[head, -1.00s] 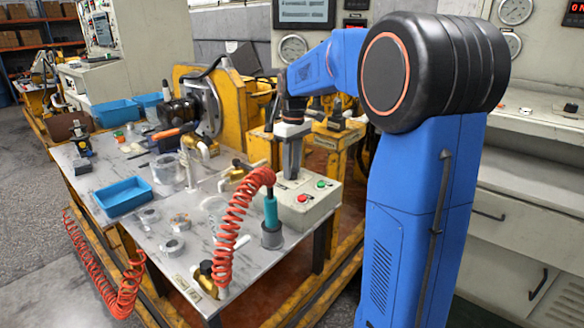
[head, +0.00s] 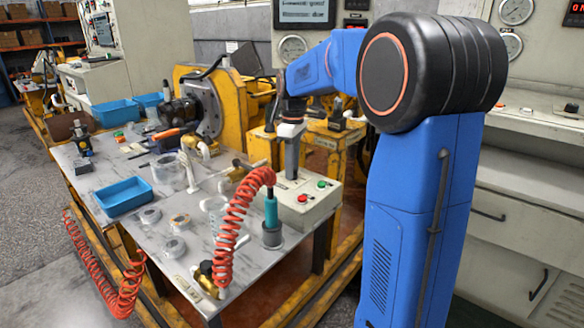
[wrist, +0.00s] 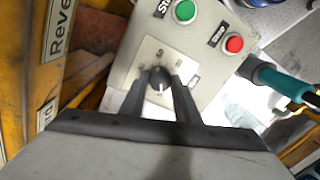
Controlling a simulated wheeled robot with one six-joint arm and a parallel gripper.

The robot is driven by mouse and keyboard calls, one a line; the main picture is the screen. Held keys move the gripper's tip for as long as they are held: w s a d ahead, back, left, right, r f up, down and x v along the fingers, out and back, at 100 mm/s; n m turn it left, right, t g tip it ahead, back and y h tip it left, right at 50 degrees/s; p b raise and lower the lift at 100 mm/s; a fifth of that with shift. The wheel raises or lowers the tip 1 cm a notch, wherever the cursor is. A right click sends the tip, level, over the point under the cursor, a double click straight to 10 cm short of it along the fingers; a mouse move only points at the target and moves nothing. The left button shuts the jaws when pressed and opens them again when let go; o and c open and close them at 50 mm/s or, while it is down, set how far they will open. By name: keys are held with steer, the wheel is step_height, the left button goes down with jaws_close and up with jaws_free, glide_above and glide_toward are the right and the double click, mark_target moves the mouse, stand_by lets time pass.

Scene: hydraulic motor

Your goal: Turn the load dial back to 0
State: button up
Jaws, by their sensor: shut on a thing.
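The load dial (wrist: 160,77) is a dark round knob with a pale pointer mark, on a light plate with printed figures too small to read surely. It sits on the grey control box (wrist: 205,75), which also shows in the head view (head: 312,208). My gripper (wrist: 160,82) points down with its two dark fingers on either side of the knob, shut on it. In the head view my gripper (head: 291,176) stands over the box top and hides the dial.
A green start button (wrist: 185,11) and a red stop button (wrist: 234,44) lie close by on the same box. A teal-handled tool (head: 271,212) with a red coiled hose (head: 232,225) stands just left of the box. Yellow machinery is behind.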

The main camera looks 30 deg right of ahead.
steer(key=o, duration=1)
steer(key=shift+o, duration=0.2)
step_height(320, 180, up, 18)
steer(key=shift+w+d+f, duration=0.25)
steer(key=shift+w+d, duration=0.05)
steer(key=shift+d, duration=0.05)
steer(key=s+a+f+m+t, duration=0.15)
steer(key=s+a+f, duration=0.25)
steer(key=s, duration=0.5)
steer(key=s+a+f+m+t, duration=0.1)
steer(key=s+a+f+m, duration=0.25)
steer(key=s, duration=0.55)
steer(key=s+a+f+m+t, duration=0.2)
steer(key=s+f+m, duration=0.1)
steer(key=s+f, duration=1.2)
steer(key=shift+a+f+t, duration=0.3)
steer(key=shift+a+t, duration=0.05)
steer(key=shift+a, duration=0.05)
